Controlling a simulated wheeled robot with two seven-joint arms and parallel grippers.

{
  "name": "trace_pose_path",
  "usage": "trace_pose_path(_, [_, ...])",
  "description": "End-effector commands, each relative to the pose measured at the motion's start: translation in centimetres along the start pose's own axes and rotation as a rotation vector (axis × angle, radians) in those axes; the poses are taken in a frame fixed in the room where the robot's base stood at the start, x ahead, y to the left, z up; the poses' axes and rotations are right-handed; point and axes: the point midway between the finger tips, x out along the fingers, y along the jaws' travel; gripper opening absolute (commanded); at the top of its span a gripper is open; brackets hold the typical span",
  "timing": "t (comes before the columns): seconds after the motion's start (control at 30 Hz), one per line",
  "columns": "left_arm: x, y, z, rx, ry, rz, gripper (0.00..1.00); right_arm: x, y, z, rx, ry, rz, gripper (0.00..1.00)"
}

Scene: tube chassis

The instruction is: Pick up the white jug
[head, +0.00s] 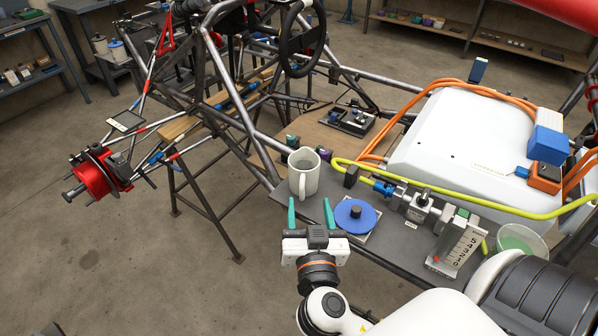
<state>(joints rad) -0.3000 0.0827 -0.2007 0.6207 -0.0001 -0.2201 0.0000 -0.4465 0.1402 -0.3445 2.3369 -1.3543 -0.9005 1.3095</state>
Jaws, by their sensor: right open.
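The white jug (304,172) stands upright on a grey panel of the tube chassis, near the panel's left end. Its open top and a handle on its near side show. My right gripper (310,214) is just in front of the jug, on the near side. Its two green fingers are spread apart and point toward the jug, with nothing held between them. In the picture the fingertips lie just below the jug's base; whether they touch it I cannot tell. My left gripper is not in view.
A blue disc (355,216) on a plate sits right of my right gripper. Blue-and-grey fittings (418,206), a gauge block (456,246) and a pale green bowl (521,240) stand farther right. A yellow-green hose (455,202) runs behind them. Chassis tubes rise behind the jug.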

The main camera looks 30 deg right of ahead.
Motion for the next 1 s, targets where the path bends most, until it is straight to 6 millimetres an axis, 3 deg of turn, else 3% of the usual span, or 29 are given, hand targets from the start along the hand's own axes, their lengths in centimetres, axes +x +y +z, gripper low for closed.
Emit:
trace_pose_path(0.03, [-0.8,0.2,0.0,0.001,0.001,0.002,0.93,0.9,0.1,0.5,-0.003,-0.003,0.001,0.55])
trace_pose_path(0.27, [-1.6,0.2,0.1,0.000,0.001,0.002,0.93,2.8,0.1,0.1,-0.002,0.001,0.001,0.55])
trace_pose_path(0.6, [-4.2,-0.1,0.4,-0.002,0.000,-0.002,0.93,7.2,0.4,-0.1,-0.004,0.000,0.001,0.55])
trace_pose_path(0.9, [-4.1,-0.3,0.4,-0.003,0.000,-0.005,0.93,7.7,0.3,-0.4,0.000,0.002,0.001,0.55])
trace_pose_path(1.0, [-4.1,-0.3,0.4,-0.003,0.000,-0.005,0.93,7.6,0.3,-0.4,0.000,0.002,0.001,0.38])
